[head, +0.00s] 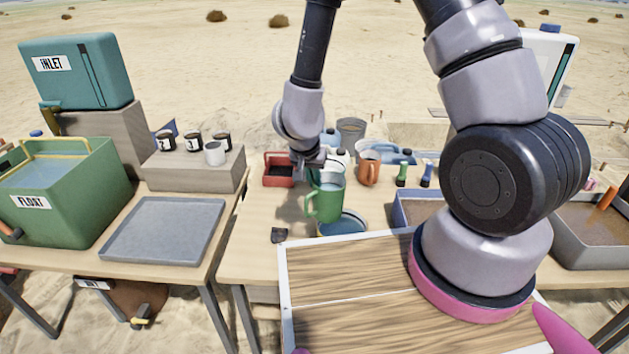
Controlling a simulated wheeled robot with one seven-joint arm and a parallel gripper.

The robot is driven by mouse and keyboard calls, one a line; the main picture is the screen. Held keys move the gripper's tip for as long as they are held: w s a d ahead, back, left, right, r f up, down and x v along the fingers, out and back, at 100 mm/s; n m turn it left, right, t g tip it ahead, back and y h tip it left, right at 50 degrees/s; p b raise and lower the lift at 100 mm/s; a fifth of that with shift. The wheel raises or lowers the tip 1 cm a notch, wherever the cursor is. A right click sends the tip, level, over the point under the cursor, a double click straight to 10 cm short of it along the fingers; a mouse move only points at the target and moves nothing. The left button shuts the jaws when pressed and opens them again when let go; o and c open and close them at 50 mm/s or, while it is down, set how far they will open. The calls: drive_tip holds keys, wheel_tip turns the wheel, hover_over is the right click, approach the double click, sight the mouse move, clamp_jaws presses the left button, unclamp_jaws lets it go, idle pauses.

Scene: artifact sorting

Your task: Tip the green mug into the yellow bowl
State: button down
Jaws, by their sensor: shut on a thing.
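The green mug (327,198) hangs from my gripper (322,171) over the middle table. It looks upright or nearly so, with its handle to the left. My gripper is shut on it near the rim; the fingers are partly hidden. The mug hides the bowl's back part. I cannot tell the exact gap between them.
An orange mug (368,169) and a red tray (278,172) stand behind. A small dark object (279,235) lies left of the bowl. A grey tray (163,230) and a green FLOAT tub (75,195) are on the left table.

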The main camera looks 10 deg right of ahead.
drive_tip(key=shift+s+f+g+y, duration=0.1)
drive_tip(key=shift+f+g+y, duration=0.4)
drive_tip(key=shift+y, duration=0.1)
drive_tip(key=shift+d+f+y, duration=0.1)
drive_tip(key=shift+f+y, duration=0.2)
drive_tip(key=shift+y, duration=0.1)
drive_tip(key=shift+f+g+y, duration=0.5)
drive_tip(key=shift+g+y, duration=0.1)
drive_tip(key=shift+g, duration=0.1)
drive_tip(key=shift+d+f+y, duration=0.1)
drive_tip(key=shift+f+y, duration=0.15)
drive_tip(key=shift+y, duration=0.05)
drive_tip(key=shift+f+g+y, duration=0.2)
drive_tip(key=shift+g+y, duration=0.1)
drive_tip(key=shift+g, duration=0.1)
drive_tip(key=shift+w+d+f+m+y, duration=0.1)
drive_tip(key=shift+w+f+m+y, duration=0.15)
drive_tip(key=shift+f+y, duration=0.2)
drive_tip(key=shift+f+g, duration=0.3)
drive_tip(key=shift+g, duration=0.1)
drive_tip(key=shift+w+d+f+g+y, duration=0.15)
drive_tip(key=shift+f+g+y, duration=0.1)
drive_tip(key=shift+f+y, duration=0.25)
drive_tip(key=shift+d+f+g+y, duration=0.2)
drive_tip(key=shift+f+g+y, duration=0.1)
drive_tip(key=shift+f+y, duration=0.2)
drive_tip(key=shift+w+d+f+g+y, duration=0.15)
drive_tip(key=shift+f+g+y, duration=0.1)
drive_tip(key=shift+f+y, duration=0.25)
drive_tip(key=shift+m, duration=0.25)
